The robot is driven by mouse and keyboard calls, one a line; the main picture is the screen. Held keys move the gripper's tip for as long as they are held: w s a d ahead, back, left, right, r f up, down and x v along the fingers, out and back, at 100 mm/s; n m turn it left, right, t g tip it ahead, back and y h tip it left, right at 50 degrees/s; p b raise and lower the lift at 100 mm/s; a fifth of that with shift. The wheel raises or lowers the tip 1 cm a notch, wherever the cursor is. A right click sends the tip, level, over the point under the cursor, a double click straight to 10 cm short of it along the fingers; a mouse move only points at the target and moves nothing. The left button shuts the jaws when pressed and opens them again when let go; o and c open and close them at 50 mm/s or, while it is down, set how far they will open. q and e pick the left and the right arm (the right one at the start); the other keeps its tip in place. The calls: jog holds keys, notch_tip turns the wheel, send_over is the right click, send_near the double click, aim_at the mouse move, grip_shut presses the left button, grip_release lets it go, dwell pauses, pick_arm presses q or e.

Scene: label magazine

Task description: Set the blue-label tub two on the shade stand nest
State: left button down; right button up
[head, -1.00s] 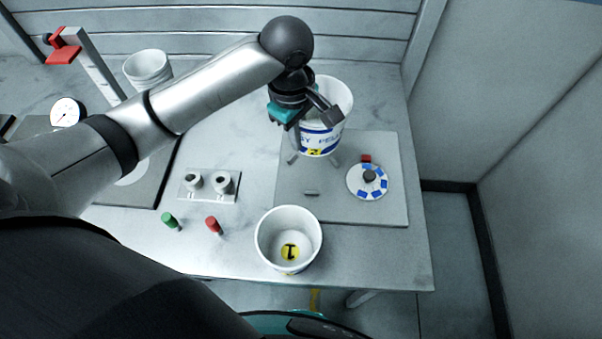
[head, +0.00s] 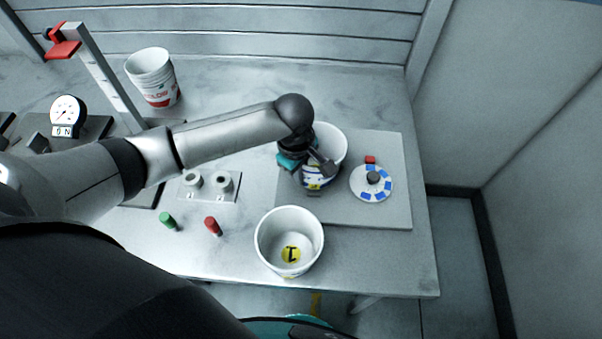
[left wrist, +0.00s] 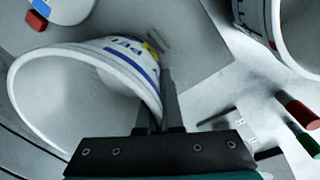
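The blue-label tub two (head: 330,145) is a white tub with a blue printed band and a yellow mark, over the left part of the grey stand plate (head: 396,212). My left gripper (head: 308,172) is shut on the near side of its wall. In the left wrist view the fingers (left wrist: 160,112) pinch the wall of the tub (left wrist: 85,85) by the rim, its mouth open to the left. The tub hides the nest, so I cannot tell whether it rests there. My right gripper is not in view.
A second white tub (head: 290,222), yellow-marked 1, stands near the table's front edge. A dial with blue patches (head: 371,195) is on the plate's right. Green (head: 168,220) and red (head: 213,226) pegs, a two-post block (head: 209,196), a gauge (head: 67,112) and stacked tubs (head: 152,70) lie left.

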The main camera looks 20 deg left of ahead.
pick_arm(q)
jog(key=shift+f, duration=0.1)
jog(key=c, duration=1.5)
grip_release()
jog(key=o, duration=0.4)
jog(key=r, duration=0.4)
jog(key=r+p, duration=0.1)
jog(key=r, duration=0.3)
jog(key=s+r+p, duration=0.1)
jog(key=r, duration=0.3)
jog(key=shift+a+r, duration=0.1)
jog(key=shift+a, duration=0.1)
